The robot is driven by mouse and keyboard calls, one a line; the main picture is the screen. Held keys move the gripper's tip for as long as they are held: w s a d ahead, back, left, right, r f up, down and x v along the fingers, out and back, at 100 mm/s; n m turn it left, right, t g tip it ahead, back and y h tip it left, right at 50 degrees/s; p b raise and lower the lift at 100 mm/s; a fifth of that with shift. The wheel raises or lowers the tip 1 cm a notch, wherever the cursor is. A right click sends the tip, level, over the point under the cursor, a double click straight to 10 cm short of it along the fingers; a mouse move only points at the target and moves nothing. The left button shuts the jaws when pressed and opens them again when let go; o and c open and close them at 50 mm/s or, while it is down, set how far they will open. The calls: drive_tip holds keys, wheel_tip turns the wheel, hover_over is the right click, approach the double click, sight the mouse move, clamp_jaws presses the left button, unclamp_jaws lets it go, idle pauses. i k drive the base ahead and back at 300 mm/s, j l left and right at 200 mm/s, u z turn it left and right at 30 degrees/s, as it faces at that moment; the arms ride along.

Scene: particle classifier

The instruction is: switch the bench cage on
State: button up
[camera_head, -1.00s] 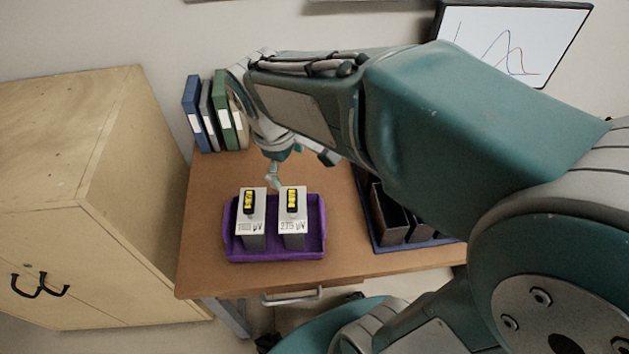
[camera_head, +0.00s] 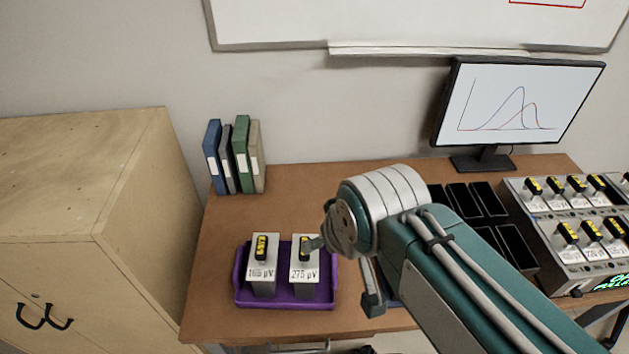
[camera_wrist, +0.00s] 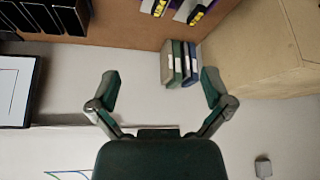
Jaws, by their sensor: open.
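A grey rack (camera_head: 583,280) that looks like the bench cage stands at the right edge in the head view. It holds rows of modules with yellow-and-black tops and labels. Its lower front has a display (camera_head: 612,282) with green text, cut off by the frame edge; a small dark knob (camera_head: 577,293) sits left of it. I cannot make out a marked power switch. My gripper (camera_head: 343,272) is left of the rack, above the table near a purple tray. Its fingers are spread and empty, as the wrist view (camera_wrist: 160,78) also shows.
The purple tray (camera_head: 240,297) holds two loose modules, 165 µV (camera_head: 263,273) and 275 µV (camera_head: 305,272); one finger overlaps the latter in view. Black bins (camera_head: 515,247) lie between arm and rack. A monitor (camera_head: 490,105), folders (camera_head: 241,150) and a wooden cabinet (camera_head: 130,180) surround the table.

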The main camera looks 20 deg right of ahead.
sight(577, 293)
drive_tip(key=z, duration=2.25)
drive_tip(key=i+z, duration=0.15)
drive_tip(key=z, duration=0.2)
drive_tip(key=l+u, duration=0.25)
drive_tip(key=l, duration=0.25)
drive_tip(key=l+u, duration=0.25)
drive_tip(key=l, duration=0.25)
